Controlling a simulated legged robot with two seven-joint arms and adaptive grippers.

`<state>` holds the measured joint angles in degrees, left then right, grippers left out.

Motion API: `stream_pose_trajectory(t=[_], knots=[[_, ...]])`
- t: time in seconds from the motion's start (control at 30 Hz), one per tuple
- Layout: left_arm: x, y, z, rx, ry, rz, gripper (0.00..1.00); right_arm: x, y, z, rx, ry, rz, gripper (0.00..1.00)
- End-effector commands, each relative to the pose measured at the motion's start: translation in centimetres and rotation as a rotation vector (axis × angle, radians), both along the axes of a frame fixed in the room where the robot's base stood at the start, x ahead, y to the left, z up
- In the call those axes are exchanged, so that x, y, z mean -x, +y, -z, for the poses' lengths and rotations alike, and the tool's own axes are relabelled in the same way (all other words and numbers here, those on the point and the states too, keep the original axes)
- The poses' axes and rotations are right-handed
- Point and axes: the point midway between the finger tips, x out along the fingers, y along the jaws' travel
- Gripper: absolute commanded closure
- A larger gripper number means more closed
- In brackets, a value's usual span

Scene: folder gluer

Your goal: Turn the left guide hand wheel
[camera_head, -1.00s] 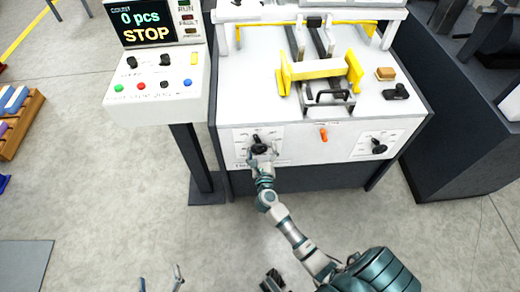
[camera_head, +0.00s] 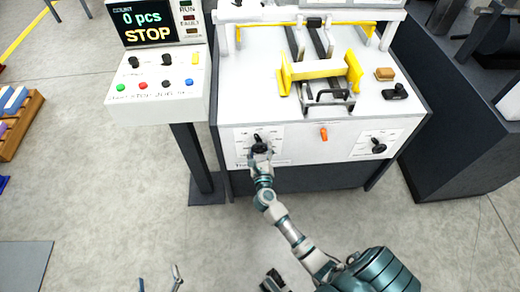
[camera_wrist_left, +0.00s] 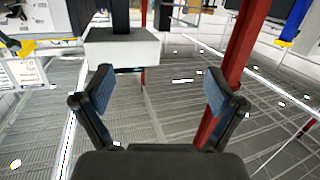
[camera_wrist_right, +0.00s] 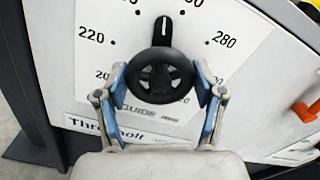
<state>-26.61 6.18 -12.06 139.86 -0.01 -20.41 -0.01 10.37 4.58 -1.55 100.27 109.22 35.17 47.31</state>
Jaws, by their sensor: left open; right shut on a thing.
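The left guide hand wheel (camera_wrist_right: 158,78) is a black spoked wheel on a dial plate with numbers such as 220 and 280 in the right wrist view. A black pointer (camera_wrist_right: 162,30) shows above it, aimed upward. My right gripper (camera_wrist_right: 162,92) is shut on the wheel, one blue-padded finger on each side. In the head view the wheel (camera_head: 260,147) is on the machine's front panel, at the left, partly covered by my right gripper (camera_head: 260,156). My left gripper (camera_wrist_left: 157,92) is open and empty, away from the machine; its fingertips show at the head view's bottom edge (camera_head: 160,281).
A second black hand wheel (camera_head: 378,147) is at the panel's right, with an orange lever (camera_head: 323,134) between. A control box (camera_head: 155,88) showing "0 pcs STOP" stands to the left. The dark machine (camera_head: 460,130) is at the right. The floor in front is clear.

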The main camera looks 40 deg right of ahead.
Motion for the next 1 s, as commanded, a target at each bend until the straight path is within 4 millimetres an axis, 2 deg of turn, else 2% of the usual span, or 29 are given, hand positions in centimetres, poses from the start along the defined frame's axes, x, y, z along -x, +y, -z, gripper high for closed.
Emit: stream_pose_trajectory(t=[0.13, 0.37, 0.57, 0.7, 0.9, 1.0], knots=[[0.0, 0.1, 0.1, -0.004, 0.009, 0.0, 0.06, 0.2, 0.0, 0.4, 0.003, 0.012, 0.002, 0.66], [2.2, 1.3, 3.4, -0.08, 0.271, -0.006, 0.06, 0.1, 0.1, -0.1, 0.093, 0.065, -0.001, 0.66], [5.9, 2.9, 6.7, -0.156, 0.563, -0.016, 0.06, 0.1, 0.1, -0.1, 0.203, 0.134, 0.001, 0.66], [9.3, 4.2, 8.3, -0.204, 0.768, -0.024, 0.06, 0.2, 0.1, 0.0, 0.286, 0.186, -0.001, 0.66], [13.4, 5.5, 9.4, -0.251, 0.979, -0.033, 0.06, 0.2, 0.1, 0.3, 0.378, 0.242, -0.002, 0.66], [14.3, 5.8, 9.7, -0.26, 1.026, -0.035, 0.06, 0.2, 0.2, 0.5, 0.398, 0.256, -0.003, 0.66]])
